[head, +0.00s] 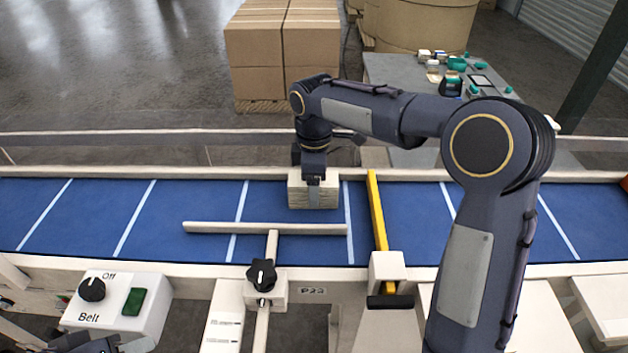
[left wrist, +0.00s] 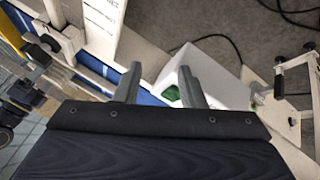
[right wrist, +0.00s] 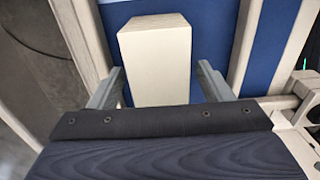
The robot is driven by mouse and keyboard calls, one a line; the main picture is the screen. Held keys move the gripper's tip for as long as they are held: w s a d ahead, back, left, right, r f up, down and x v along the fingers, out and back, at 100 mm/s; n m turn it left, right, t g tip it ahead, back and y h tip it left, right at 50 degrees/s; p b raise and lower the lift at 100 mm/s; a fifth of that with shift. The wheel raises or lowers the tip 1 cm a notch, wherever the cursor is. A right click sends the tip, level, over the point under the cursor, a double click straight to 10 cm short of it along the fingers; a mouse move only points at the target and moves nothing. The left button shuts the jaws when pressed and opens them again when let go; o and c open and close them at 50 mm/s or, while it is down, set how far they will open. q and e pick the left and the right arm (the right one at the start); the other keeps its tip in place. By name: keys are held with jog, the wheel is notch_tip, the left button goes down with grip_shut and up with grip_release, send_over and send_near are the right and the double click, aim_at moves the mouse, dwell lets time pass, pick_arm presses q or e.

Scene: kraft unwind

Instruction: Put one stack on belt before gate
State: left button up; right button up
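One pale, box-shaped stack (head: 299,193) sits on the blue belt (head: 180,215), left of the yellow gate bar (head: 377,212) and behind the T-shaped guide (head: 265,229). My right gripper (head: 313,190) is over it from above. In the right wrist view the stack (right wrist: 155,65) lies between the fingers of my right gripper (right wrist: 160,80), with narrow gaps at both sides, so the gripper looks open around it. My left gripper (left wrist: 160,75) is open and empty near the belt control box (head: 118,305); the head view shows only part of that arm at the lower left.
The control box carries a black knob and a green button (head: 133,301). A black knob (head: 261,275) stands on the guide's clamp. A grey table (head: 400,70) with small items and cartons (head: 282,45) stand behind the belt. The belt's left part is clear.

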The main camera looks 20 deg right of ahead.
jog(key=shift+r, duration=0.1)
notch_tip(320, 180, up, 12)
dwell(0.6)
